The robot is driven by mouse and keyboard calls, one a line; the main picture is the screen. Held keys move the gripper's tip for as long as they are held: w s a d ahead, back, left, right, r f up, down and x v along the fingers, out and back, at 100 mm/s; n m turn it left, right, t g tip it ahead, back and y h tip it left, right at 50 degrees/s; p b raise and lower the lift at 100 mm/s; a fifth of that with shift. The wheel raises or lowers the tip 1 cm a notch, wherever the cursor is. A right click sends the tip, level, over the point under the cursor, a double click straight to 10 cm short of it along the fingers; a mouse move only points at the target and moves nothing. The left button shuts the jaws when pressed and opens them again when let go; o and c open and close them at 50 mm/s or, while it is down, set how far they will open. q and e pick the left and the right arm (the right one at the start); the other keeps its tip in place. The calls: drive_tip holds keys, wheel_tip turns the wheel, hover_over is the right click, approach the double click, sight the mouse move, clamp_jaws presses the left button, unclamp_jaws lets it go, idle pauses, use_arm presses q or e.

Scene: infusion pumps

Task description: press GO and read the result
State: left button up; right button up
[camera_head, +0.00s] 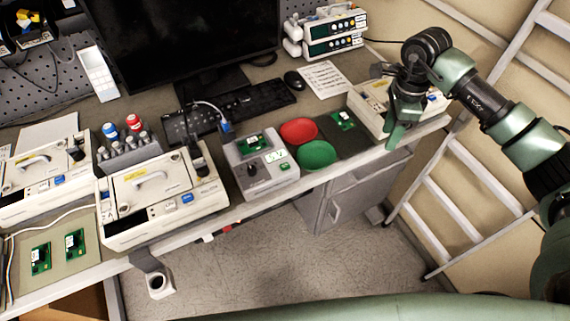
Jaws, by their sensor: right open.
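The grey tester (262,185) stands near the front edge of the bench, left of the red and green dishes. A green circuit board (252,144) sits in its top. It has a lit greenish display (274,157), whose text is too small to read, a dark knob (252,168) and a green button (285,167). I cannot read a GO label. My right gripper (393,138) is open and empty, well to the right of the tester, in front of a white pump (371,108) that it partly hides. My left gripper is out of view.
A red dish (299,132) and a green dish (317,155) lie between tester and right gripper, beside a dark mat with a board (342,120). A white pump (165,200) stands close left of the tester. A ladder (470,190) leans at right.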

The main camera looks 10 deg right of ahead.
clamp_jaws()
idle(1.5)
